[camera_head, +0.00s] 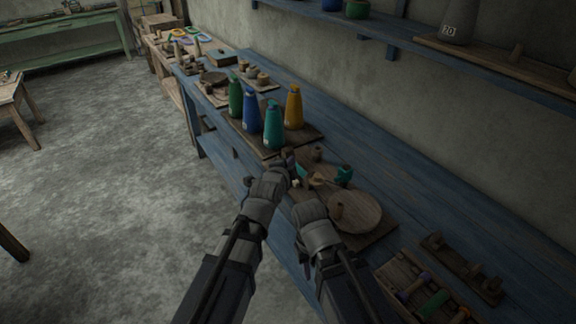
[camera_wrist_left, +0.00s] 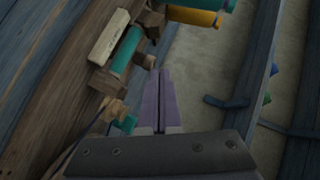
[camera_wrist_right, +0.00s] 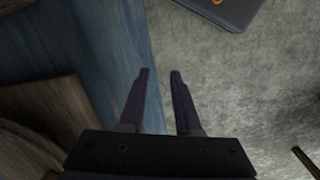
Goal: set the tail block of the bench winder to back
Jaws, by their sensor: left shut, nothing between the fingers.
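The bench winder (camera_head: 355,212) sits on a wooden board on the blue bench, with a round wooden wheel, small wooden posts and teal parts. My left gripper (camera_head: 291,163) is at its far left end, near the bench's front edge. In the left wrist view the left gripper (camera_wrist_left: 161,75) is shut and empty, its tips close beside a small wooden block (camera_wrist_left: 145,60) near a teal spool (camera_wrist_left: 125,50) and a pale bar (camera_wrist_left: 108,37). I cannot tell which block is the tail block, or its setting. My right gripper (camera_wrist_right: 161,75) is open and empty over the bench edge.
A wooden tray with rollers (camera_head: 425,295) lies at the near right. A shelf (camera_head: 390,40) runs along the wall. Open floor (camera_head: 110,160) lies left of the bench.

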